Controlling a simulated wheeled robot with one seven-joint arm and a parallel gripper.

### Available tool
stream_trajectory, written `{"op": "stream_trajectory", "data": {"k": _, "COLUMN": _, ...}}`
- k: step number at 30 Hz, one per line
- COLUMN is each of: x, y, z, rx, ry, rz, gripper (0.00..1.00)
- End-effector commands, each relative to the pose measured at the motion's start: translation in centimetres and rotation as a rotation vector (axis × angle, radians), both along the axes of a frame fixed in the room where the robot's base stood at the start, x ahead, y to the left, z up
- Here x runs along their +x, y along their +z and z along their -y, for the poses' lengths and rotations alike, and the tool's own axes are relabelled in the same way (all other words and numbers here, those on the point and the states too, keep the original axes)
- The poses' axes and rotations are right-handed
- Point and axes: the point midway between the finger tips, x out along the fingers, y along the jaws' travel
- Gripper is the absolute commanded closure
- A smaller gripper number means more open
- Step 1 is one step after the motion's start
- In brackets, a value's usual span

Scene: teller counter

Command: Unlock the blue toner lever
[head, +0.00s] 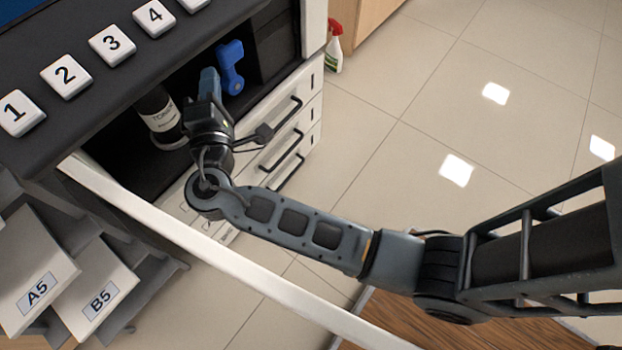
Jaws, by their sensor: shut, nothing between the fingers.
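The blue toner lever (230,68) sits inside the dark open bay of the printer, toward its right side. My gripper (209,78) is shut and empty. It reaches into the bay just left of the lever, with its fingers pointing inward. In this view a narrow dark gap shows between the gripper and the lever; whether they touch deeper in, I cannot tell. A dark toner bottle (159,117) with a white label stands in the bay to the left of my gripper.
A white open door panel (200,243) runs diagonally below the bay, close to my arm. Drawers with black handles (283,118) are at the right. Numbered keys (66,76) lie above, and paper trays A5 and B5 (80,285) at lower left. A spray bottle (333,50) stands on the floor.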

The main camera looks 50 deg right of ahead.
Motion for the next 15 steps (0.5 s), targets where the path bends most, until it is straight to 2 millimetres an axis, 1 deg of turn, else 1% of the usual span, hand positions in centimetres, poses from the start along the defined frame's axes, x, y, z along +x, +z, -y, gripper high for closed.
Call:
{"op": "stream_trajectory", "data": {"k": 1, "x": 0.1, "y": -1.3, "z": -0.5, "rx": -0.046, "ry": 0.002, "rz": -0.001, "gripper": 1.00}}
{"op": "stream_trajectory", "data": {"k": 8, "x": 0.0, "y": -3.2, "z": -2.1, "rx": -0.257, "ry": 0.002, "rz": -0.002, "gripper": 1.00}}
{"op": "stream_trajectory", "data": {"k": 15, "x": 0.0, "y": -5.7, "z": -3.3, "rx": -0.489, "ry": 0.002, "rz": -0.003, "gripper": 1.00}}
